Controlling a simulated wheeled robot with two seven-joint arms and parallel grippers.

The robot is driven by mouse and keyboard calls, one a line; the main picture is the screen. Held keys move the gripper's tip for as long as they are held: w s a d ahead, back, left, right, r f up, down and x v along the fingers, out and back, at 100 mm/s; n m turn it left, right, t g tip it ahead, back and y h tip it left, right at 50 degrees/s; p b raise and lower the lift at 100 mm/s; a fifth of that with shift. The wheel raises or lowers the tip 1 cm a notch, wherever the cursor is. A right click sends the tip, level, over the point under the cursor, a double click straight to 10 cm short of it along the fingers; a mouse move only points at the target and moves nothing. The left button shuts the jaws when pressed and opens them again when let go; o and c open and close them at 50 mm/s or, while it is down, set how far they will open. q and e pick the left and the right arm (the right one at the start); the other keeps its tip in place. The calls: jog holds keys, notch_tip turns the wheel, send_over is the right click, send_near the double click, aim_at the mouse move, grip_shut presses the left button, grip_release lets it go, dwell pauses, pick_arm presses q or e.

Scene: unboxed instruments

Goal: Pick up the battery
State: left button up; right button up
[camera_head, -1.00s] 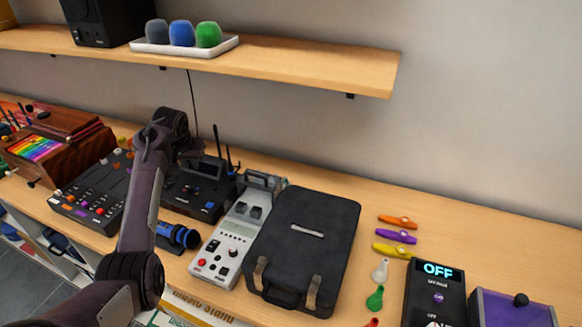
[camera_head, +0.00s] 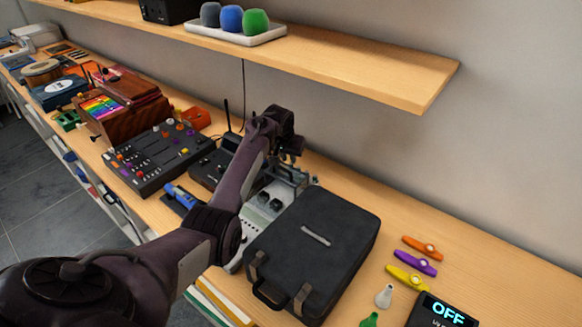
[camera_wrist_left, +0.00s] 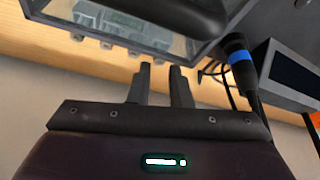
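I cannot pick out a battery for certain in either view. My left gripper (camera_head: 288,150) is over the back of the table, behind the black case (camera_head: 318,248) and above the far end of the grey instrument (camera_head: 266,208). In the left wrist view its two fingers (camera_wrist_left: 160,68) stand a small gap apart with nothing visible between them. A grey-framed, clear-looking piece (camera_wrist_left: 130,28) lies just beyond the fingertips there. My forearm hides part of the grey instrument. My right gripper is not in view.
A wooden shelf (camera_head: 370,66) overhangs the back. A black mixer (camera_head: 158,155) and blue cylinder (camera_head: 183,196) are left of my arm. Kazoos (camera_head: 412,262) and a device reading OFF (camera_head: 440,312) are at the right, with bare table behind them.

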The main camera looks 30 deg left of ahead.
aim_at(290, 164)
pick_arm(q)
jog(key=shift+x, duration=1.6)
jog(key=shift+w+r, duration=0.1)
grip_shut()
